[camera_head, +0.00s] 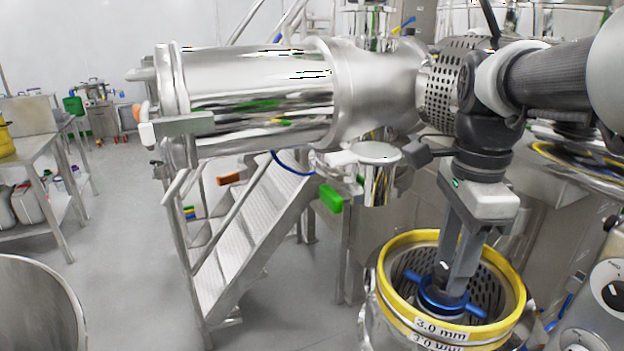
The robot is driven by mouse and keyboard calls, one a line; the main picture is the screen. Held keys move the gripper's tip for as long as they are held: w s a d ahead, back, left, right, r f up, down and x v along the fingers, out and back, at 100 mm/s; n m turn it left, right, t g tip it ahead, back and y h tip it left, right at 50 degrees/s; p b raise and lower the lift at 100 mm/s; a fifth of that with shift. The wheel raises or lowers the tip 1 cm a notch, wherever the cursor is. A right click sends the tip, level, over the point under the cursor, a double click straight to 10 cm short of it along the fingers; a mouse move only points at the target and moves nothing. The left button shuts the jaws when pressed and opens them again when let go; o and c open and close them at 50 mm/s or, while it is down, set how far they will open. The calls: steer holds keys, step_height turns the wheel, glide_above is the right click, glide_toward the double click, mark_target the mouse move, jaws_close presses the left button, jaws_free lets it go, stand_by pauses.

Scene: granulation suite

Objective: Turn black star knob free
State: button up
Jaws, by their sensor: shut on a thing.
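My gripper (453,278) points down into a round sieve basket with a yellow rim (396,252), at the lower right. Its two grey fingers are closed at the middle of the basket, over the hub of a blue armed part (425,290). Only a little of the dark piece between the fingertips shows, and I take it for the black star knob (448,293). Its shape and how far it is turned are hidden by the fingers. The perforated wall of the basket (496,285) shows behind the fingers.
The basket's front label reads "3.0 mm" (442,330). A large steel cylinder (262,95) stretches across above left, with a green-handled clamp (331,198) below it. Metal steps (245,250) stand left of the basket. A control box with dials (608,285) is close at right. Open floor lies left.

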steer(key=n+p, duration=0.1)
steer(key=n, duration=0.3)
steer(key=shift+r+n, duration=0.1)
steer(key=shift+n, duration=0.2)
steer(key=n+p, duration=0.1)
steer(key=n, duration=0.2)
steer(key=shift+n, duration=0.4)
steer(key=n, duration=0.4)
steer(key=shift+p, duration=0.35)
steer(key=n, duration=0.5)
steer(key=shift+p, duration=0.3)
steer(key=n, duration=0.4)
steer(key=shift+w+n, duration=0.1)
steer(key=shift+n, duration=0.2)
steer(key=n, duration=0.3)
steer(key=shift+n+p, duration=0.3)
steer(key=n, duration=0.4)
steer(key=shift+n, duration=2.1)
